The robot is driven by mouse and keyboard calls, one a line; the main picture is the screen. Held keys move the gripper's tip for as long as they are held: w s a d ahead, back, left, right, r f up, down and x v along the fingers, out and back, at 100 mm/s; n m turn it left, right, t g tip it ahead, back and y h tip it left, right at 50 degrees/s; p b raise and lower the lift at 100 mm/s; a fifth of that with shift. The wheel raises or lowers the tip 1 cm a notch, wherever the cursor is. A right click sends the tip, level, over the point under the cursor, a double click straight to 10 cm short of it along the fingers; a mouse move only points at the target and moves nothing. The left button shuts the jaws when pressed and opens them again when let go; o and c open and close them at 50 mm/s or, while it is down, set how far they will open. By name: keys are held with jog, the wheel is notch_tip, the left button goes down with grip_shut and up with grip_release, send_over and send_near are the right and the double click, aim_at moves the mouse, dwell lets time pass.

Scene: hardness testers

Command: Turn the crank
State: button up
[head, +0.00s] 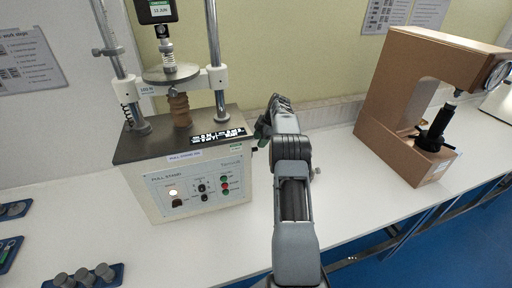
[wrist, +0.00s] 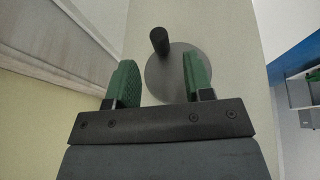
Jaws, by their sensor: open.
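The crank is a grey round disc (wrist: 178,78) with a dark knob handle (wrist: 159,40) sticking out near its upper left edge. It is on a beige surface in the wrist view. My gripper (wrist: 153,82) is open, its two green fingers apart in front of the disc, with nothing held. The knob shows between the fingers' lines, beyond their tips. In the head view my gripper (head: 264,130) is just right of the pull stand (head: 205,185). I cannot make out the crank in the head view.
A brown hardness tester (head: 385,100) stands at the right on the white bench (head: 345,205). Small racks with grey cylinders (head: 85,275) lie at the front left. The wall (head: 285,45) is close behind. Bench space around my arm is clear.

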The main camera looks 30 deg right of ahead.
aim_at(255, 148)
jog(key=shift+p+x, duration=0.3)
jog(key=shift+x, duration=1.9)
grip_shut()
jog(key=shift+r+p, duration=0.1)
jog(key=shift+p, duration=0.2)
